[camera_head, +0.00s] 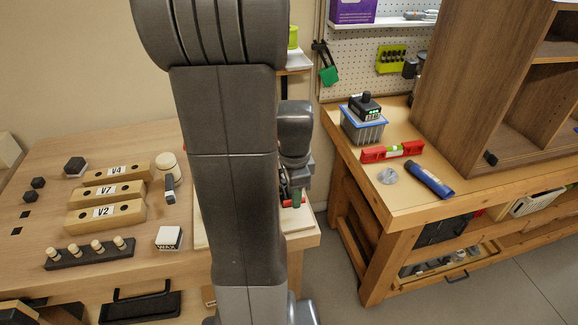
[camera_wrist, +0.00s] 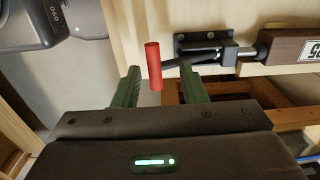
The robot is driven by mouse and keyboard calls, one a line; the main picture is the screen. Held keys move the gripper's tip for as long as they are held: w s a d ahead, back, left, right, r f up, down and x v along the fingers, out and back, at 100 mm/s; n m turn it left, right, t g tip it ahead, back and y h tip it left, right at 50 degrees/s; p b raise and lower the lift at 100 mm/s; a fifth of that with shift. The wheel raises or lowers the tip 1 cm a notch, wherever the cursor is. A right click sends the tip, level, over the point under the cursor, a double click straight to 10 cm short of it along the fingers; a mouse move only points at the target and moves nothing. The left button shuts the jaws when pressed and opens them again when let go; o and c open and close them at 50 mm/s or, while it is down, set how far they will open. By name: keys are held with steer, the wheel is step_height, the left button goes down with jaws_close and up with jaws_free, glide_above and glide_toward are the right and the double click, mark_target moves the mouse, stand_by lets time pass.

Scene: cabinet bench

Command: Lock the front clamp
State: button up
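In the wrist view, a toggle clamp with a black base (camera_wrist: 205,42) is mounted on a pale wooden board. Its red handle (camera_wrist: 153,66) stands between the two green fingers of my gripper (camera_wrist: 160,86). The fingers are open, with a gap visible on each side of the handle. A dark lever links the handle to the clamp body, and a metal rod (camera_wrist: 247,52) points at a brown block (camera_wrist: 293,46) with a white label. In the head view my arm hides most of the clamp; only a bit of red (camera_head: 293,202) shows near the fingers.
The left bench holds labelled wooden blocks (camera_head: 103,212), a peg rack (camera_head: 90,252) and a white box (camera_head: 169,238). The right bench holds a blue-rimmed basket (camera_head: 363,128), a red level (camera_head: 392,152), a blue tube (camera_head: 430,181) and a wooden cabinet (camera_head: 480,85). Floor shows between the benches.

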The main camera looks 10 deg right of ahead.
steer(key=shift+r+p, duration=3)
steer(key=shift+r, duration=0.6)
steer(key=shift+f, duration=0.25)
step_height(320, 180, down, 7)
steer(key=b, duration=0.6)
steer(key=shift+r, duration=0.35)
